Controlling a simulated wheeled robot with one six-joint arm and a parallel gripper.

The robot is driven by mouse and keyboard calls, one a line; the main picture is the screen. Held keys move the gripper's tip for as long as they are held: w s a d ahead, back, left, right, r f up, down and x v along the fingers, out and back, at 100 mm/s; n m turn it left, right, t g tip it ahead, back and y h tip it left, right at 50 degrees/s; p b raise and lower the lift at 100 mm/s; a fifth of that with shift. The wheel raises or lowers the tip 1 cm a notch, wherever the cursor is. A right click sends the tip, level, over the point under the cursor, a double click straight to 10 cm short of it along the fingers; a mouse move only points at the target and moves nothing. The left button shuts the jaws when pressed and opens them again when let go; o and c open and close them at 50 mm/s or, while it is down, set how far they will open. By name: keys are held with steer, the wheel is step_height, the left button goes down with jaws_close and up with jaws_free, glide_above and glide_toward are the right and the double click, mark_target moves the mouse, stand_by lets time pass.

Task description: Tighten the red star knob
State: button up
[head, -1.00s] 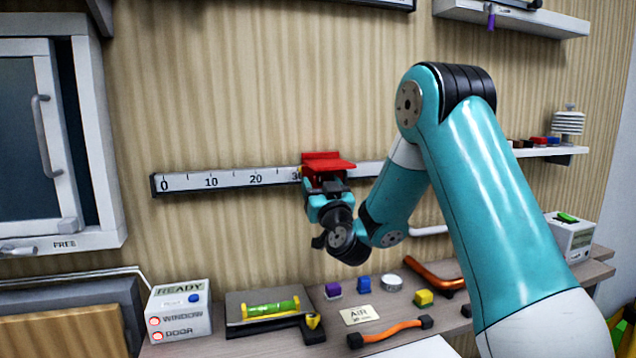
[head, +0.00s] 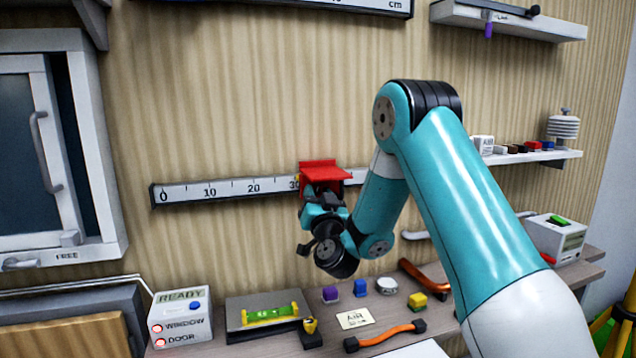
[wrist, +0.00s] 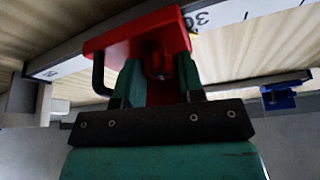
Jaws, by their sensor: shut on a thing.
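A red carriage (head: 322,171) sits on the white scale rail (head: 228,190) on the wall, near the 30 mark. In the wrist view the carriage (wrist: 125,38) is overhead, with a dark loop at its left. My gripper (head: 322,192) is directly below the carriage. In the wrist view its teal fingers (wrist: 157,82) stand on either side of a red part below the carriage, the red star knob (wrist: 158,64). They are shut on it. The knob's star outline is mostly hidden by the fingers, and the head view does not show it clearly.
A bench below holds a READY box (head: 181,318), a green level (head: 270,314), small blocks and an orange-handled cable (head: 385,335). A cabinet (head: 50,150) is at left. A shelf with small items (head: 530,155) is at right.

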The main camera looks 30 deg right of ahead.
steer(key=m+g+h+p, duration=0.1)
steer(key=m+p, duration=0.2)
steer(key=shift+a+r, duration=0.1)
steer(key=shift+r, duration=0.1)
steer(key=shift+f+m+p, duration=0.1)
steer(key=shift+m+p, duration=0.5)
steer(key=shift+m, duration=0.1)
steer(key=shift+f+g+h, duration=0.1)
steer(key=shift+g+h, duration=0.2)
steer(key=shift+h, duration=0.1)
steer(key=o, duration=0.9)
